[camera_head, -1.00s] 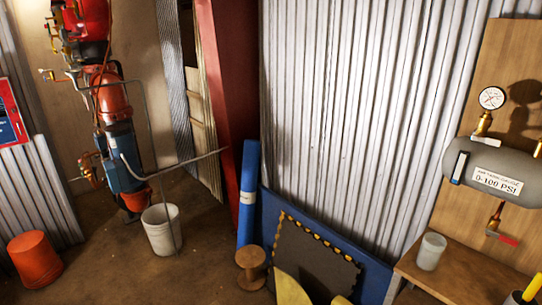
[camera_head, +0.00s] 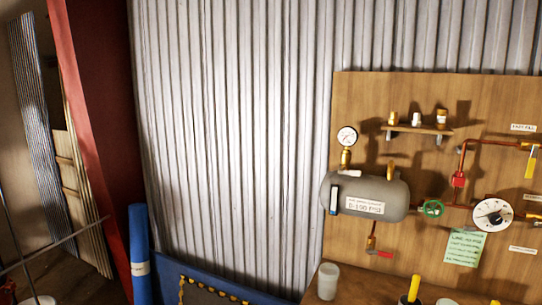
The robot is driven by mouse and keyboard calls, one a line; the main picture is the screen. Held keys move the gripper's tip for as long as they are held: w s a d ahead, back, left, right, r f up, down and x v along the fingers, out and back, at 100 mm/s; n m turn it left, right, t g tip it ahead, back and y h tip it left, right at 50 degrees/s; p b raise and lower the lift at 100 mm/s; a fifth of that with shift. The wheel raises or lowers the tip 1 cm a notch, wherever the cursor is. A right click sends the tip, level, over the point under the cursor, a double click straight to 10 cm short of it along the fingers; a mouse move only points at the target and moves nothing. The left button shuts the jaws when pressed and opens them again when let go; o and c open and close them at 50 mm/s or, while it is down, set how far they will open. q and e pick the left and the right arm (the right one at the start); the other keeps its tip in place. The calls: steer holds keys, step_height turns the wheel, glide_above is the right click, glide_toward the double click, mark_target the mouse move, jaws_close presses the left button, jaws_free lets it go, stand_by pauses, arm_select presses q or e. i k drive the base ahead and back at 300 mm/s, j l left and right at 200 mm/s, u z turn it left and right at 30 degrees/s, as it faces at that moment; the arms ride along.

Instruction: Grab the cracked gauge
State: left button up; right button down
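Two gauges show on the wooden panel at the right. A small round white gauge (camera_head: 347,137) stands on a brass fitting above the grey tank (camera_head: 385,197). At this size I cannot tell whether either dial is cracked. Neither of my grippers is in view.
A wooden bench (camera_head: 350,292) below the panel holds a white cup (camera_head: 328,281) and yellow-handled tools (camera_head: 413,290). A small shelf (camera_head: 418,129) carries several fittings. A green note (camera_head: 464,247) hangs below the larger gauge. A blue roll (camera_head: 139,255) stands left against the corrugated wall.

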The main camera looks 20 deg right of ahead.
mark_target(348, 136)
steer(key=l+z, duration=0.15)
steer(key=z, duration=0.6)
